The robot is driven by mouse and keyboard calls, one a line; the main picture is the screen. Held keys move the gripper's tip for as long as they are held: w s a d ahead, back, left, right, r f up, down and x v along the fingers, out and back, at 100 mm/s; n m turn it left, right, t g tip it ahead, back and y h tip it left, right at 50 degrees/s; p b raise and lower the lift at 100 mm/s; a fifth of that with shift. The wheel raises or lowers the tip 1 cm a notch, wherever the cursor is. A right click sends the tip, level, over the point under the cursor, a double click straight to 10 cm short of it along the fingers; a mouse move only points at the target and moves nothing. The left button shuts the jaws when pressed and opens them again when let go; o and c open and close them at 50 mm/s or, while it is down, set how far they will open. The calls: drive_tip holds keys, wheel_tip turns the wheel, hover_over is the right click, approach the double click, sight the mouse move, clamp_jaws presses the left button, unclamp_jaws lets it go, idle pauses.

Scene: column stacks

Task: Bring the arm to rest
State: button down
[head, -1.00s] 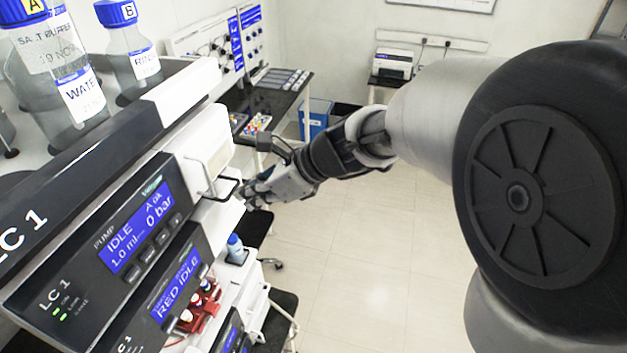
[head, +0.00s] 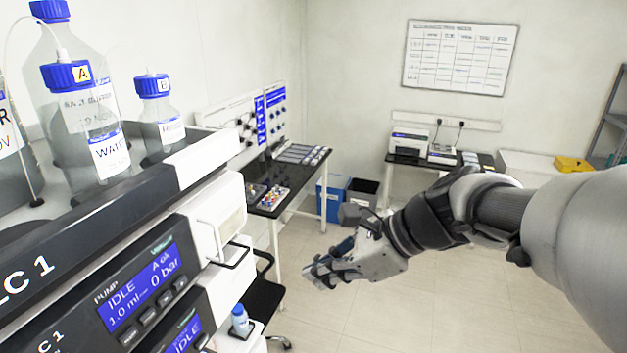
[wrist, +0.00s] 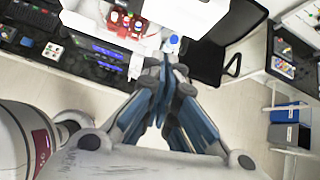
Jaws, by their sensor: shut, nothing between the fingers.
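My gripper (head: 322,272) hangs over open floor in the head view, to the right of the LC 1 stack (head: 130,250) and apart from it. My arm reaches in from the right edge. In the wrist view my gripper (wrist: 172,75) has its blue-grey fingers brought together, with nothing seen between them.
Glass bottles (head: 88,130) stand on top of the stack. A white handle (head: 228,250) sticks out from its front. A black bench (head: 290,172), a blue bin (head: 333,197) and a printer (head: 408,143) are at the back. The tiled floor (head: 440,300) is clear at right.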

drive_tip(key=s+d+f+n+h+b, duration=0.3)
drive_tip(key=s+f+n+b, duration=0.3)
drive_tip(key=f+b, duration=0.2)
drive_tip(key=s+d+f+n+t+h+b, duration=0.1)
drive_tip(key=s+d+f+n+h+b, duration=0.2)
drive_tip(key=f, duration=0.9)
drive_tip(key=s+d+f+n+h+b, duration=0.2)
drive_tip(key=s+d+f+n+b, duration=0.5)
drive_tip(key=s+f+n+b, duration=0.3)
drive_tip(key=f+n+b, duration=0.1)
drive_tip(key=b, duration=0.2)
drive_tip(key=shift+t+h+b, duration=0.4)
drive_tip(key=shift+f, duration=0.1)
